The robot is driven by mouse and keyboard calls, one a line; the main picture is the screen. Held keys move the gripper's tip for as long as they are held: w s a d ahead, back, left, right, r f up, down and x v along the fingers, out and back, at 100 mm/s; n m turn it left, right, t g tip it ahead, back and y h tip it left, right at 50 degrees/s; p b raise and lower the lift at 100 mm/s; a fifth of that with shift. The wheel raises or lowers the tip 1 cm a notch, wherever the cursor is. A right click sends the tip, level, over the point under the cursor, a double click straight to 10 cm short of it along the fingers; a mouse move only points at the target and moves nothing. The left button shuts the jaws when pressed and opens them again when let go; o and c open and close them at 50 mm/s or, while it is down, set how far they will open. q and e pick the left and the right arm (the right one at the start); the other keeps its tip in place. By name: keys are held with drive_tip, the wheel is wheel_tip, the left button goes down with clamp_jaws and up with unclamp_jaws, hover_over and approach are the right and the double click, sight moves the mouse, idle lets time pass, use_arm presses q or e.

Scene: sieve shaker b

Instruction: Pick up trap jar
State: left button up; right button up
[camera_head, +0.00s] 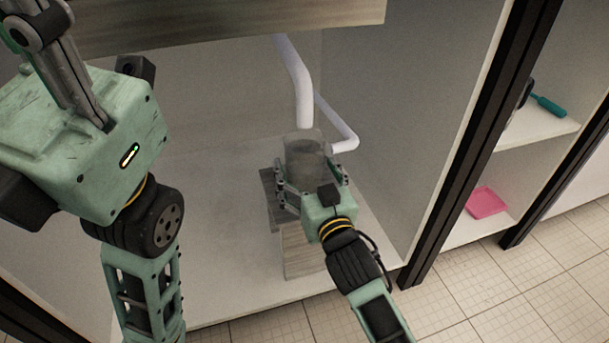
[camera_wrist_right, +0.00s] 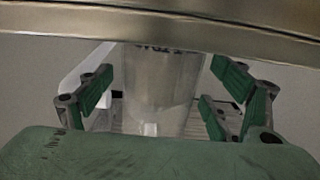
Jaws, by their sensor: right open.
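The trap jar, a clear greyish cylinder (camera_head: 304,145), stands upright under the white pipes in the head view. It also fills the middle of the right wrist view (camera_wrist_right: 160,88), with dark print near its top. My right gripper (camera_head: 309,180) is open, its fingers on either side of the jar. In the right wrist view, gaps show between the green finger pads and the jar wall. The jar's lower part is partly hidden by the gripper. My left gripper (camera_head: 50,50) is raised at the upper left, far from the jar, its fingertips partly out of frame.
A block-like stand (camera_head: 300,250) is below the jar. A metal-faced ledge (camera_head: 230,22) crosses above. A dark post (camera_head: 470,150) and shelves with a pink tray (camera_head: 487,202) are at right.

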drive_tip(key=shift+w+a, duration=0.25)
drive_tip(key=shift+w, duration=0.45)
drive_tip(key=c, duration=1.5)
drive_tip(key=shift+r, duration=0.15)
drive_tip(key=shift+c, duration=0.5)
drive_tip(key=shift+r, duration=0.2)
